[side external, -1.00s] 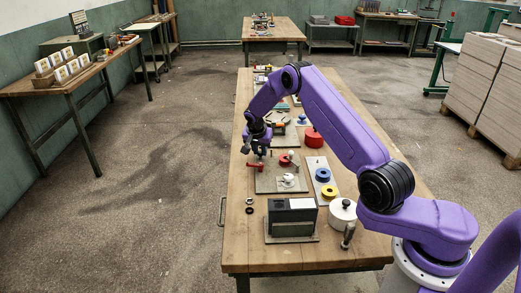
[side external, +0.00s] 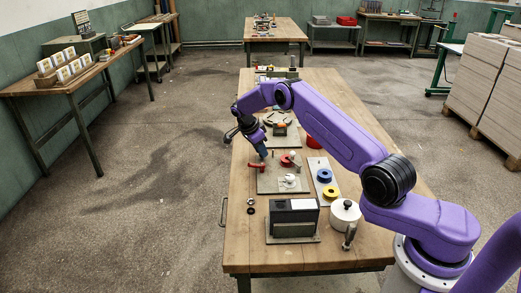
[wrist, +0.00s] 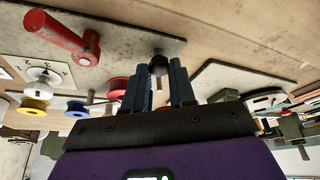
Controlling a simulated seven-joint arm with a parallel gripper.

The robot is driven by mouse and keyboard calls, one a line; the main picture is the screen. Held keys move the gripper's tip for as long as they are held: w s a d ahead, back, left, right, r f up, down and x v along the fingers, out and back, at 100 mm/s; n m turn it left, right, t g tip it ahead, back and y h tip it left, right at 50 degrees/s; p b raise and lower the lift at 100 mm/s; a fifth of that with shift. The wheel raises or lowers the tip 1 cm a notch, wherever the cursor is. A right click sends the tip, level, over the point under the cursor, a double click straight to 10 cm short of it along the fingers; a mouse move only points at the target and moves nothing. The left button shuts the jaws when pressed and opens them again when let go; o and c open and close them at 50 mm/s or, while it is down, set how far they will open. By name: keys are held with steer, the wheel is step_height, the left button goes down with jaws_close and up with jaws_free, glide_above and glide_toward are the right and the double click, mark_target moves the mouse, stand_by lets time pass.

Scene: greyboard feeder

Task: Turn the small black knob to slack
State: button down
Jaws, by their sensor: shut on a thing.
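The small black knob (wrist: 158,68) shows in the wrist view near the edge of a grey plate (wrist: 110,40). My gripper (wrist: 157,64) has its two blue-grey fingers on either side of the knob and is shut on it. In the side view my gripper (side external: 264,155) reaches down, tilted, to the far edge of the grey plate (side external: 270,187). The knob is hidden there behind the fingers. I cannot read the knob's setting.
A red crank handle (wrist: 62,36) stands close by on the same plate, as does a dial with a white knob (side external: 289,180). Red, blue (side external: 324,175) and yellow (side external: 330,192) spools are to the right. A dark box (side external: 292,215) stands in front.

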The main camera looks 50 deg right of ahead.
stand_by(0.4)
steer(key=c, duration=0.9)
jaws_free()
steer(key=v, duration=1.7)
steer(key=shift+w+r, duration=0.15)
steer(key=shift+r, duration=0.05)
